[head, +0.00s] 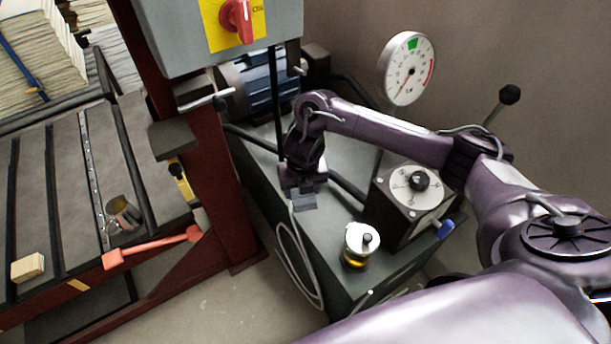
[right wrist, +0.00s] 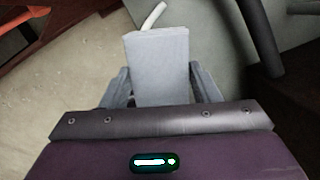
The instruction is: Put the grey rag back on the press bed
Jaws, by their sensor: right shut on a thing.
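The grey rag (head: 304,203) is a small, flat, folded-looking piece at the tip of my right gripper (head: 303,190). In the right wrist view the rag (right wrist: 158,58) stands out between the two fingers of the gripper (right wrist: 160,85), which is shut on it. The gripper is over the green-grey cabinet top, near its left edge; I cannot tell its exact height. The press bed (head: 68,165) is the dark slotted surface at the left, apart from the gripper, beyond a red post. My left gripper is not in view.
A red post (head: 215,170) stands between cabinet and bed. A glass oiler (head: 360,246) and a dial box (head: 407,203) stand on the cabinet. A pale cable (head: 297,265) hangs at its side.

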